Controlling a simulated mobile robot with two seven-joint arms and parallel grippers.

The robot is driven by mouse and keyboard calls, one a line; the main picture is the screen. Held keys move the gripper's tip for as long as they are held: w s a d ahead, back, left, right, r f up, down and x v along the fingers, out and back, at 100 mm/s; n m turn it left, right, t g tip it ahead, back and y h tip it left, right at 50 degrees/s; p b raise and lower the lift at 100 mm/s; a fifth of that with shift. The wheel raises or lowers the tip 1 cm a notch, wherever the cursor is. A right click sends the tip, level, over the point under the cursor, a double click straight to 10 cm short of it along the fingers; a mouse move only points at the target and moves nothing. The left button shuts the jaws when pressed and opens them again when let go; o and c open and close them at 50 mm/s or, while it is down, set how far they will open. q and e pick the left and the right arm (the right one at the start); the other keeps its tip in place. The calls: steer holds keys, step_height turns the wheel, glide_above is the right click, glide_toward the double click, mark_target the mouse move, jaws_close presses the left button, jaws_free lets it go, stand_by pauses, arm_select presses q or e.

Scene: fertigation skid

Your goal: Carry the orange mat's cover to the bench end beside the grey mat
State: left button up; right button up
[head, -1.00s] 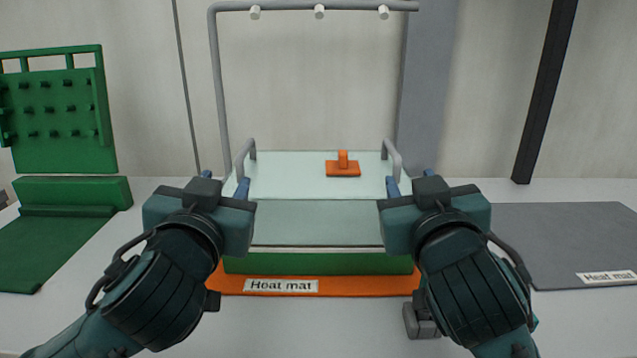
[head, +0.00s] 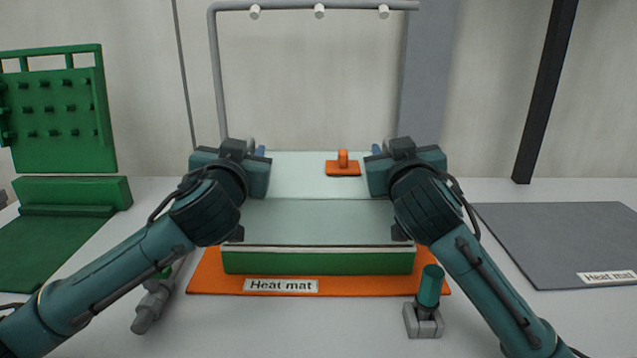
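The orange mat (head: 200,281), labelled "Heat mat", lies in the middle of the bench with a green tray (head: 310,263) on it. The pale, see-through cover (head: 318,222) sits level on the tray, with an orange vent piece (head: 343,168) on top. My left gripper (head: 258,151) is at the cover's left handle and my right gripper (head: 378,150) at its right handle. The grippers hide most of both handles and their own fingers, so I cannot see whether they are closed. The grey mat (head: 560,240), also labelled "Heat mat", lies bare at the right.
A grey pipe frame with nozzles (head: 319,11) arches behind the cover. A grey fitting with a green knob (head: 424,312) stands before the orange mat; another grey fitting (head: 150,305) is partly behind my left arm. A green pegboard (head: 60,120) stands left. A dark post (head: 545,90) rises behind the grey mat.

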arm_select(q)
steer(key=shift+c, duration=0.6)
arm_select(e)
steer(key=shift+c, duration=0.6)
arm_select(q)
jaws_close()
arm_select(e)
jaws_close()
